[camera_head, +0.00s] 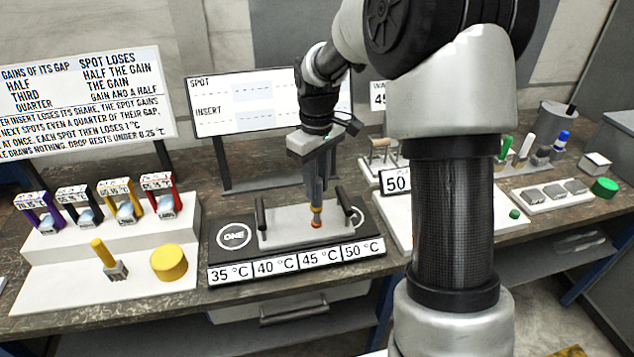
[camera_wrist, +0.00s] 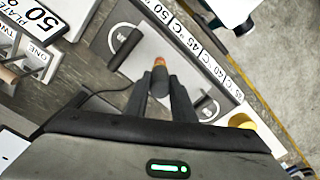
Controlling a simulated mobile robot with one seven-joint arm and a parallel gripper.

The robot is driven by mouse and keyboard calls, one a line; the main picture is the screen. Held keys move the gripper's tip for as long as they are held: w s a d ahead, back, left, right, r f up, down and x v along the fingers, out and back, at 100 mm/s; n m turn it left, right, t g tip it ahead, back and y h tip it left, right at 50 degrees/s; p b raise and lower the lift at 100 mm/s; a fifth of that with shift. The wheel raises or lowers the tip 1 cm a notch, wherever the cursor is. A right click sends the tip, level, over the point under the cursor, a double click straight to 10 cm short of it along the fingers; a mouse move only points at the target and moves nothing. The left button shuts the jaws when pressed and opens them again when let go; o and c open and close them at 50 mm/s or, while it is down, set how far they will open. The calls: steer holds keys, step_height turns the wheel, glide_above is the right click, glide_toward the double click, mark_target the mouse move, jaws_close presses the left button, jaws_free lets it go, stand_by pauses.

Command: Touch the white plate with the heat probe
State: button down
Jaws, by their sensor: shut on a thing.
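In the wrist view the probe (camera_wrist: 159,66) sticks out between the fingers (camera_wrist: 166,85). Below is a pale plate (camera_head: 278,237) with a black handle at each end, set on a black base (camera_head: 215,250) marked ONE. The wrist view also shows the plate (camera_wrist: 183,52). The tip is at or just above the plate; I cannot tell whether it touches.
Temperature labels (camera_head: 297,261) from 35 to 50 °C line the base's front. At left, a white stepped stand (camera_head: 60,285) holds colored tagged items, a yellow-handled brush (camera_head: 107,257) and a yellow cylinder (camera_head: 169,262). A whiteboard (camera_head: 235,120) stands behind. My arm covers part of the right side.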

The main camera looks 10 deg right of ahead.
stand_by(0.3)
steer(key=shift+r+p, duration=2.8)
steer(key=shift+r, duration=0.7)
